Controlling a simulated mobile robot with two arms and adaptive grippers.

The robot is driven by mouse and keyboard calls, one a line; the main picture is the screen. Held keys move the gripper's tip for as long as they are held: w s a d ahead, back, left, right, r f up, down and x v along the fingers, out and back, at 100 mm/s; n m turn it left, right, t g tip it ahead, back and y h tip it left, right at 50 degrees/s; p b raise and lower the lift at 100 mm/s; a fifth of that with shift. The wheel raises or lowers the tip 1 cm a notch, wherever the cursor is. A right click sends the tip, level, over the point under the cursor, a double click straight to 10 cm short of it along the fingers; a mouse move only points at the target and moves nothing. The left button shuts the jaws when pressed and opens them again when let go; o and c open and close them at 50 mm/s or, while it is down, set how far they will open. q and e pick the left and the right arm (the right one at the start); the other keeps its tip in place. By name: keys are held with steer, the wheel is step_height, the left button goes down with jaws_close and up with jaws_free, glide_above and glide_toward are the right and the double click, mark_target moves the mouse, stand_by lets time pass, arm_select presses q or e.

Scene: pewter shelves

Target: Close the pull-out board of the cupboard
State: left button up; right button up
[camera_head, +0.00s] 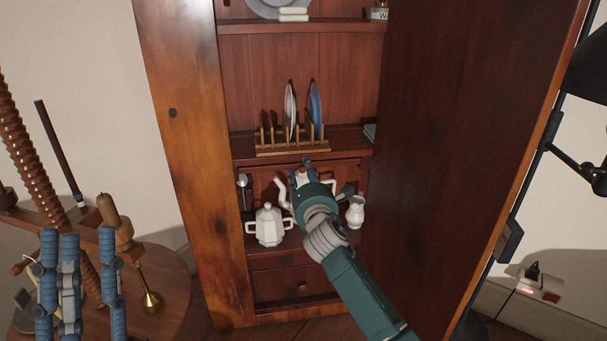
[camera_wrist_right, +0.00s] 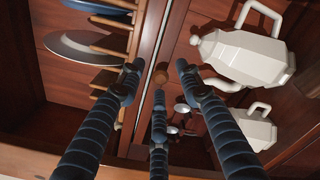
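The tall wooden cupboard (camera_head: 190,160) stands open in the head view. I cannot clearly make out the pull-out board's outline or how far it stands out. My left gripper (camera_head: 77,238) is open and empty, far left, outside the cupboard.
A wooden rack (camera_head: 292,149) holds plates on the shelf above. A white lidded pot (camera_head: 269,226) and a small white jug (camera_head: 356,212) flank my right arm. A drawer (camera_head: 285,285) lies below. A dark door (camera_head: 460,120) stands at right; a round table (camera_head: 165,290) at left.

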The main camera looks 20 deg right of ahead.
steer(key=s+a, duration=0.1)
steer(key=s, duration=1.1)
steer(key=shift+a, duration=0.2)
